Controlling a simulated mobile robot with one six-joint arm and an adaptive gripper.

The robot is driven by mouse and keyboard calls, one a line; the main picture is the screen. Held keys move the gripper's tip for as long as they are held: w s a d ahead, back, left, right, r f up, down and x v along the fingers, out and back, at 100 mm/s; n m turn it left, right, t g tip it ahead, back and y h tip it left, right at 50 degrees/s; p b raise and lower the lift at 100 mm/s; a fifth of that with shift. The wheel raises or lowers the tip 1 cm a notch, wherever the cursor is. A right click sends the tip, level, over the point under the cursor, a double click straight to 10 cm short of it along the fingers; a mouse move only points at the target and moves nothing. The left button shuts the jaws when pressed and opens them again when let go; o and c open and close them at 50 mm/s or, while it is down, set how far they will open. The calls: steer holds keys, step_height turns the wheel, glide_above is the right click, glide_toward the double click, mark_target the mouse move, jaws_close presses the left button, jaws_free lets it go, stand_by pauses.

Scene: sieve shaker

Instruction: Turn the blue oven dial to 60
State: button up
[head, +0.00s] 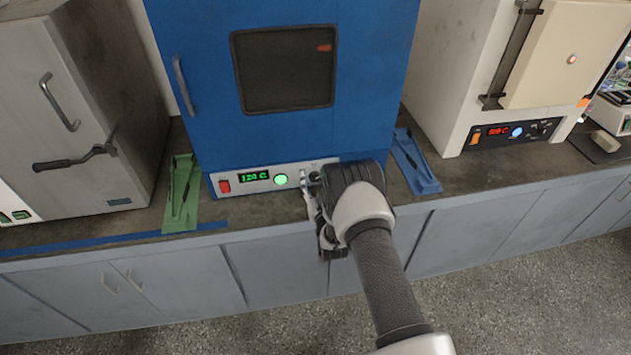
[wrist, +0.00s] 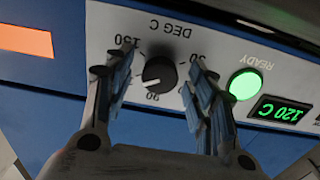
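The blue oven (head: 290,130) stands on the bench, with a silver control strip along its bottom. In the wrist view, which is upside down, the black dial (wrist: 160,74) sits on that strip with printed numbers around it; 150 and 90 are readable. Its white pointer mark points to the lower left there, between 150 and 90. The green display (wrist: 283,113) reads 120 C; it also shows in the head view (head: 254,176). My gripper (wrist: 163,66) is open, with a finger on each side of the dial and a visible gap to each.
A lit green ready lamp (wrist: 244,84) is beside the dial. A red switch (head: 225,186) is at the strip's left end. A green stand (head: 181,195) and a blue stand (head: 416,163) flank the oven. A cream oven (head: 440,95) is at right, a grey one (head: 75,110) at left.

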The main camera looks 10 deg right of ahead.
steer(key=c, duration=1.1)
steer(key=shift+n, duration=0.3)
steer(key=n+b, duration=0.3)
steer(key=n, duration=0.1)
steer(key=shift+f, duration=0.1)
steer(key=n+b, duration=0.2)
steer(key=n, duration=0.4)
steer(key=shift+b, duration=0.35)
steer(key=n+b, duration=0.2)
steer(key=n, duration=0.4)
steer(key=shift+b, duration=0.35)
steer(key=n, duration=0.3)
steer(key=shift+n, duration=2)
